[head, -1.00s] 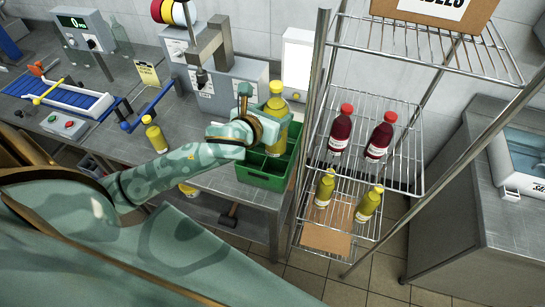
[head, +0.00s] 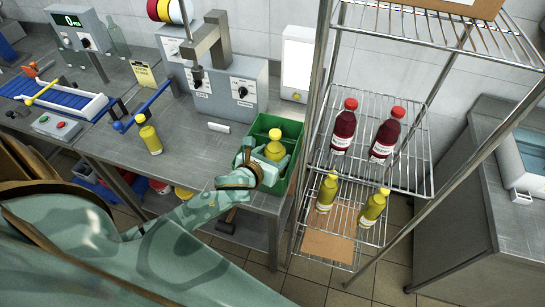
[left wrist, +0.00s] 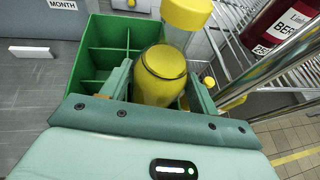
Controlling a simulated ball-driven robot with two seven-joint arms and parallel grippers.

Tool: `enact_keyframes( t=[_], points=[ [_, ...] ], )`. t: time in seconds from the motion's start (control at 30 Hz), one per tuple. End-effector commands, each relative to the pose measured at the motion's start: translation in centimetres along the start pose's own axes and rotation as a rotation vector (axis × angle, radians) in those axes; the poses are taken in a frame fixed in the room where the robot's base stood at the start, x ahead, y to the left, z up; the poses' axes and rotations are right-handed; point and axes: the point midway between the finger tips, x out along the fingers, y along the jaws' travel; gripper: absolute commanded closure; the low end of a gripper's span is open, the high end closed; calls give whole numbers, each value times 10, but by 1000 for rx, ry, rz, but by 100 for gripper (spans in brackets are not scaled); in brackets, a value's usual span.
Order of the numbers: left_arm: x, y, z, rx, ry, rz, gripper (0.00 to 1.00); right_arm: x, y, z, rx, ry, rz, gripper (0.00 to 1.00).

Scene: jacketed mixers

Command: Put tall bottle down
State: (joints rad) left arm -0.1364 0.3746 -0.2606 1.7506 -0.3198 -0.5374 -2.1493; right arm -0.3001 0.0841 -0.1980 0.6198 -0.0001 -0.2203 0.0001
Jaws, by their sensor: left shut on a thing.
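The tall bottle (head: 275,150), yellow with a yellow cap, is held by my left gripper (head: 266,168) at the green divided crate (head: 267,123) on the bench. In the left wrist view its yellow body (left wrist: 160,82) is between the two fingers, with the cap above and a clear neck below the cap. The gripper is shut on it. The crate (left wrist: 92,30) shows empty compartments to the left of the bottle. The bottle's lower part is hidden by the gripper and crate, so I cannot tell if it touches the floor of the crate. My right gripper is not in view.
A wire rack (head: 372,165) stands close to the right of the crate, with two red bottles (head: 344,128) above two small yellow bottles (head: 372,208). Another yellow bottle (head: 149,136) stands on the bench at left. A capping machine (head: 235,90) stands behind the crate.

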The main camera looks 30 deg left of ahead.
Motion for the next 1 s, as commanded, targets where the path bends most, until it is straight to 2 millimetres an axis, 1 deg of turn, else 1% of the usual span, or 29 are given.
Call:
enact_keyframes(
  t=[0.23,0.37,0.4,0.47,0.7,0.8,0.87,0.97,1.0],
  points=[
    [0,0,3,-1,-7,-1,100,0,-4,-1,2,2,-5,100],
    [2,0,0,0,-6,-1,100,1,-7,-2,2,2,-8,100],
    [1,0,-3,1,-1,0,34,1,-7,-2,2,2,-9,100],
    [1,0,-2,0,-1,0,18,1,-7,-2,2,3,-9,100],
    [1,0,-2,0,-1,0,18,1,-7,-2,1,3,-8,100],
    [-1,0,2,-1,-2,0,18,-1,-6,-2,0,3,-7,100],
    [-7,0,0,1,0,0,18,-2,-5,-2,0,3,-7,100],
    [-26,0,0,1,0,-1,18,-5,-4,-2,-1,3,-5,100],
    [-36,0,0,1,0,-1,18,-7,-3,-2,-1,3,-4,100]
  ],
)
